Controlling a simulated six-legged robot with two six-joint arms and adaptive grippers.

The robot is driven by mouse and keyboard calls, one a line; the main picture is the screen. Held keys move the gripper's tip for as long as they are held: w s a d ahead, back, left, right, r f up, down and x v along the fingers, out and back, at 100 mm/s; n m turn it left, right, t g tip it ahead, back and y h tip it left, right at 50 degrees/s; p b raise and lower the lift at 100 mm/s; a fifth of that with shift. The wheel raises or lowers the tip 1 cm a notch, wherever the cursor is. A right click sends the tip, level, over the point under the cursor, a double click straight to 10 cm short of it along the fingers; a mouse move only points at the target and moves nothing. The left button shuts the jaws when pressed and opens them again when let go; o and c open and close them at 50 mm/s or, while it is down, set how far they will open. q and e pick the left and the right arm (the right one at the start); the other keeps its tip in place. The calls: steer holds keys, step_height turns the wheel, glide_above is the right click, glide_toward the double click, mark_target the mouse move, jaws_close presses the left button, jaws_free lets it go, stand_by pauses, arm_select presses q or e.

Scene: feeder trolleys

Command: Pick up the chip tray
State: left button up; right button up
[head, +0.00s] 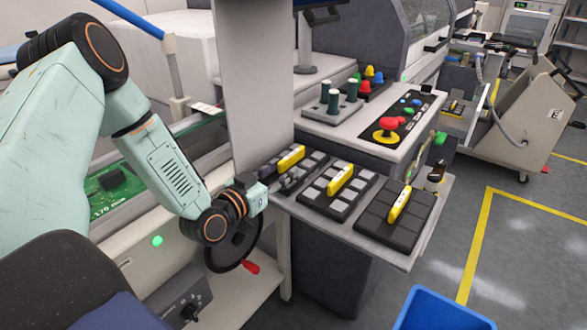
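Three dark chip trays with pale or dark square pockets and yellow handles lie in a row on a grey shelf (345,238). The left chip tray (312,163) is partly hidden by my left gripper. The middle chip tray (322,205) has light squares, and the right chip tray (378,221) has dark squares. My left gripper (293,179) is low at the front edge of the left tray, pointing right. Its fingers are small and dark against the tray, so their opening and any contact are unclear. My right gripper is out of view.
A control panel (345,130) with a red knob on a yellow base (387,130) stands behind the trays. A grey upright panel (250,80) rises left of them. A blue bin (440,310) is on the floor in front. Open floor lies right.

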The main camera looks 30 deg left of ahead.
mark_target(286, 161)
arm_select(q)
steer(key=shift+w+a+r+b, duration=0.1)
steer(key=shift+w+a+b, duration=0.1)
steer(key=shift+w+a, duration=0.25)
steer(key=shift+w+a+b, duration=0.2)
steer(key=shift+w+a, duration=0.05)
steer(key=shift+w, duration=0.35)
steer(key=shift+w+d, duration=0.2)
steer(key=shift+w, duration=0.3)
steer(key=shift+w+d, duration=0.2)
steer(key=shift+w, duration=0.3)
steer(key=shift+w+d, duration=0.2)
steer(key=shift+w, duration=0.15)
steer(key=shift+s+a, duration=0.25)
steer(key=shift+a, duration=0.15)
steer(key=shift+c, duration=1)
steer(key=shift+w+d, duration=0.2)
steer(key=shift+d, duration=0.15)
steer(key=c, duration=0.5)
steer(key=shift+c, duration=0.5)
steer(key=shift+s+a, duration=0.2)
steer(key=shift+a, duration=0.1)
jaws_close()
